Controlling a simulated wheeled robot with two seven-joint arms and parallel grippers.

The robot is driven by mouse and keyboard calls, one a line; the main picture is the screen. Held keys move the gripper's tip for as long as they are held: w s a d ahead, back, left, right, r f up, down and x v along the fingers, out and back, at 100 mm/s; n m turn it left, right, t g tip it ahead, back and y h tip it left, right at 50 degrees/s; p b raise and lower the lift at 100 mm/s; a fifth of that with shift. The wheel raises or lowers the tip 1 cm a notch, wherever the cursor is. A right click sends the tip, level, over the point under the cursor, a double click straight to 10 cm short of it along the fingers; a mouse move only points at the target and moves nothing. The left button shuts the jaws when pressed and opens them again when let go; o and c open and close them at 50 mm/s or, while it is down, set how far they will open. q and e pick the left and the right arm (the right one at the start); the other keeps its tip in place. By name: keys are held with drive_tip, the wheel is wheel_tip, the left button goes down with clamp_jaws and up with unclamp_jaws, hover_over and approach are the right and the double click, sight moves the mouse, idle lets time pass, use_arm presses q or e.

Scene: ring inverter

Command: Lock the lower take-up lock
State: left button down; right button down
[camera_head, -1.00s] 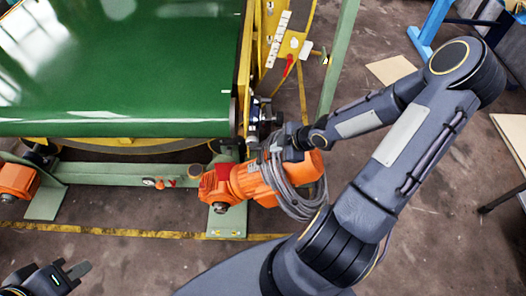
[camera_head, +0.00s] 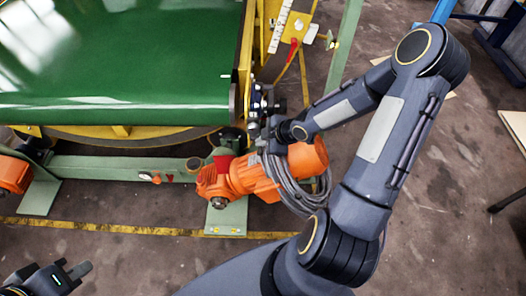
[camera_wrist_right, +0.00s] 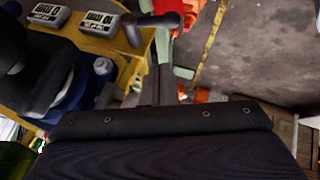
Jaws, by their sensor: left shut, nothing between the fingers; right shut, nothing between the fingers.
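My right gripper (camera_head: 264,122) is at the right end of the green belt, beside dark and metal fittings on the yellow frame; its fingers are mostly hidden by my arm, and it is shut and empty. In the right wrist view, a yellow plate carries two light label plates (camera_wrist_right: 73,18) with upside-down text and a dark rounded lever (camera_wrist_right: 131,35). I cannot tell which part is the lower take-up lock, or whether the gripper touches it. My left gripper (camera_head: 76,271) is shut and empty at the lower left of the head view, away from the machine.
The green belt (camera_head: 120,60) fills the upper left. An orange motor (camera_head: 255,175) with looped grey cable lies just below my right gripper. A red handle (camera_head: 293,50) is on the yellow frame above it. A green post (camera_head: 343,45) stands to the right.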

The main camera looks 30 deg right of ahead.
use_arm(q)
drive_tip(key=shift+f, duration=0.65)
use_arm(e)
drive_tip(key=shift+w+d+f, duration=0.2)
drive_tip(key=shift+w+f, duration=0.05)
drive_tip(key=shift+f, duration=0.5)
drive_tip(key=shift+w+d+f, duration=0.15)
drive_tip(key=shift+w+f, duration=0.05)
drive_tip(key=shift+f, duration=0.55)
drive_tip(key=shift+w+d+f, duration=0.2)
drive_tip(key=shift+w+f, duration=0.05)
drive_tip(key=shift+f, duration=0.5)
use_arm(q)
drive_tip(key=shift+f, duration=0.1)
